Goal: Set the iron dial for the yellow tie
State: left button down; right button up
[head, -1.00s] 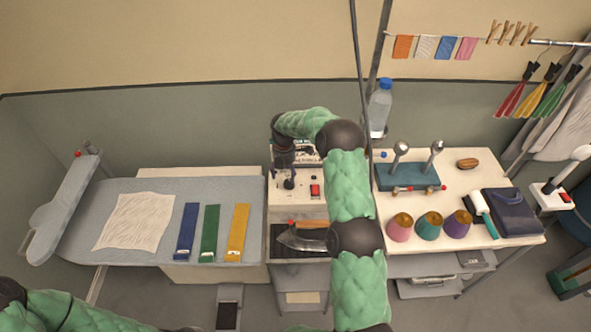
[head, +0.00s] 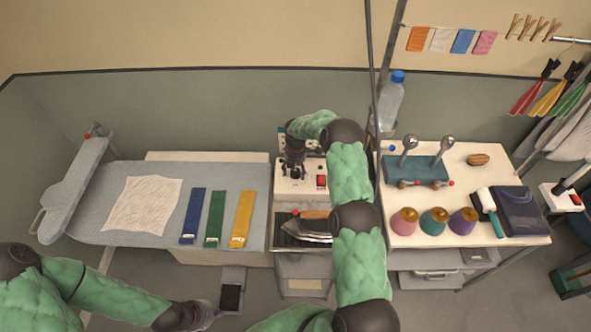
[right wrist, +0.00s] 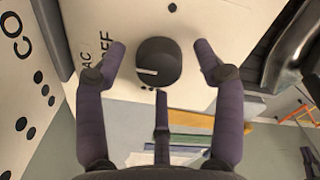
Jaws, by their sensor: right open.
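The iron's dial is a dark round knob with a white pointer line (right wrist: 158,62), on a white panel beside partly hidden lettering. In the right wrist view the pointer lies toward the left. My right gripper (right wrist: 160,65) is open, its fingers on either side of the knob and apart from it; in the head view it is over the white control box (head: 287,187). The iron (head: 305,232) rests on a dark stand in front of the box. The yellow tie (head: 241,220) lies flat on the ironing board. My left gripper (head: 205,316) is low in front of the board, its fingers unclear.
Blue (head: 193,217) and green (head: 215,219) ties and a white cloth (head: 143,204) lie on the board (head: 92,215). A red switch (head: 321,181) is on the box, right of my right gripper. A side table (head: 425,233) with colored cones stands at the right.

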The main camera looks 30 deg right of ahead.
jog(key=shift+f, duration=0.3)
jog(key=c, duration=1.1)
jog(key=shift+c, duration=0.2)
